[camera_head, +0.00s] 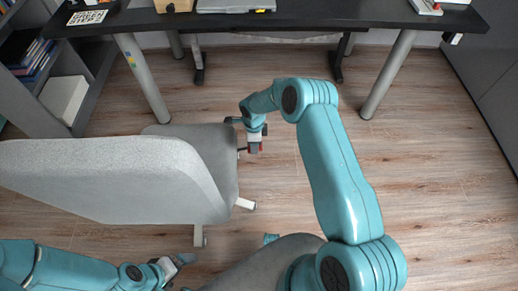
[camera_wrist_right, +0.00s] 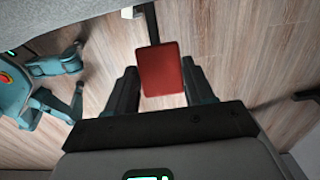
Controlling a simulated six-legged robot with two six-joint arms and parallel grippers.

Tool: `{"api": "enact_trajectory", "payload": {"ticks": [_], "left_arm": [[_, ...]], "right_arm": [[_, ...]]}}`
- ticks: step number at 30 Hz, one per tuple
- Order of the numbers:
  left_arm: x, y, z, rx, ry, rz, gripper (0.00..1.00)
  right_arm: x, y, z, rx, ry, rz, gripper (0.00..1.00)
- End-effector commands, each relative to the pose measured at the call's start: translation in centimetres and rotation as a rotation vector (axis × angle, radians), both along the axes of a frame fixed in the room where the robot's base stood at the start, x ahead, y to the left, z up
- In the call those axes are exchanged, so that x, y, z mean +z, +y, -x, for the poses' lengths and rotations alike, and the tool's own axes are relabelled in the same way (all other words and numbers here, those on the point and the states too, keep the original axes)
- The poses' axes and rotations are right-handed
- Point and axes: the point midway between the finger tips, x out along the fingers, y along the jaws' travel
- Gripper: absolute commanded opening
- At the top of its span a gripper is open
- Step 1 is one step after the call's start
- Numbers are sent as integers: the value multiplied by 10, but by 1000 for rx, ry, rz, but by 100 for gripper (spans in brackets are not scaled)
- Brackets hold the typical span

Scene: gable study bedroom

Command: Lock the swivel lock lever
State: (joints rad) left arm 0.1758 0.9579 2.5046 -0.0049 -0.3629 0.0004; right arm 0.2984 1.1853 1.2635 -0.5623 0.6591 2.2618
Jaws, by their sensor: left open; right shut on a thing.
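The swivel lock lever is a red square paddle (camera_wrist_right: 162,70) on a dark stem that runs up to the chair in the right wrist view. In the head view only a little red shows at the right edge of the grey chair's seat (camera_head: 215,160). My right gripper (camera_head: 247,150) is beside the seat edge, shut on the red paddle, with a dark finger on each side in the right wrist view. My left gripper (camera_head: 175,264) is open and empty, low at the left, below the chair back. The seat hides the lever's mount.
The chair's tall grey back (camera_head: 110,178) fills the left. Its pale feet (camera_head: 245,204) stick out below the seat. A black desk (camera_head: 330,20) on grey legs spans the back, and a shelf (camera_head: 45,75) stands far left. The wooden floor (camera_head: 440,160) at right is clear.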

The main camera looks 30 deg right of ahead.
Motion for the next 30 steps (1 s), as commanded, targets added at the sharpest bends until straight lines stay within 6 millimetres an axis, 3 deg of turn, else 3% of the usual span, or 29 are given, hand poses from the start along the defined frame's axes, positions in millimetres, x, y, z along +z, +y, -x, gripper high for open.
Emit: {"api": "enact_trajectory", "payload": {"ticks": [12, 26, 27, 28, 30], "left_arm": [[-11, 0, 0, 0, 0, 0, 100], [-11, 0, 0, 0, 0, 0, 100], [-11, 0, 0, 0, 0, 0, 100], [-11, 0, 0, 0, 0, 0, 100], [-11, 0, 0, 0, 0, 0, 100]], "right_arm": [[24, 11, -14, 0, 73, 117, 0], [28, 14, -13, 2, 75, 124, 0], [28, 14, -13, 2, 75, 124, 66], [28, 14, -13, 2, 75, 124, 75], [28, 14, -12, 1, 77, 124, 79]]}}
